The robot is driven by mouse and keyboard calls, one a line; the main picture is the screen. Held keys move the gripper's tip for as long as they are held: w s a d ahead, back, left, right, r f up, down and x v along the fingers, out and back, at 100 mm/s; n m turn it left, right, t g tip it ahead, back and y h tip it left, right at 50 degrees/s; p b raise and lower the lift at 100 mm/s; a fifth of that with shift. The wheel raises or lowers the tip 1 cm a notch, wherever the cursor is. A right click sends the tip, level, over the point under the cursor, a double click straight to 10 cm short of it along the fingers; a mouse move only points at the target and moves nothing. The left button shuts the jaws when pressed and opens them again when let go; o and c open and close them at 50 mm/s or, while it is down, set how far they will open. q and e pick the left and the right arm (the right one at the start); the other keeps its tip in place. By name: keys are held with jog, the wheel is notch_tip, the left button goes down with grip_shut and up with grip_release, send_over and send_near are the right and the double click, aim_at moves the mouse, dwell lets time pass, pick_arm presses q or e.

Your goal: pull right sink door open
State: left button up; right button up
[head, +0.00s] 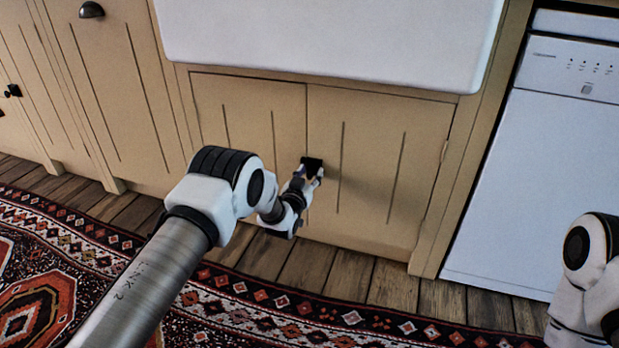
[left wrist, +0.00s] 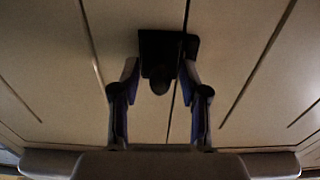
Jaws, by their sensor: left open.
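The right sink door (head: 375,170) is a beige grooved panel below the white sink and stands shut, flush with the left sink door (head: 235,125). A dark latch with a round knob (left wrist: 160,84) sits at the seam between the doors; it also shows in the head view (head: 312,164). My left gripper (head: 311,172) is at this latch. In the left wrist view its two fingers (left wrist: 159,76) are open, one on each side of the knob, with gaps visible. My right gripper is out of view; only part of my right arm shows.
The white sink (head: 330,35) juts out above the doors. A white dishwasher (head: 550,165) stands to the right, and beige cabinets (head: 110,85) with dark handles are to the left. A patterned red rug (head: 60,270) lies on the wooden floor (head: 340,270), which is clear before the doors.

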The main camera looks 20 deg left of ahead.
pick_arm(q)
grip_shut()
jog(key=m+p, duration=0.1)
jog(key=m, duration=0.2)
jog(key=shift+d+r+m+p, duration=0.1)
jog(key=shift+m+p, duration=0.3)
jog(key=m+p, duration=0.1)
jog(key=m, duration=0.3)
jog(key=shift+m, duration=0.3)
jog(key=m+p, duration=0.1)
jog(key=m, duration=0.3)
jog(key=shift+d, duration=0.1)
jog(key=m, duration=0.4)
jog(key=shift+f+m+p, duration=0.3)
jog(key=shift+p, duration=0.05)
jog(key=shift+s, duration=0.1)
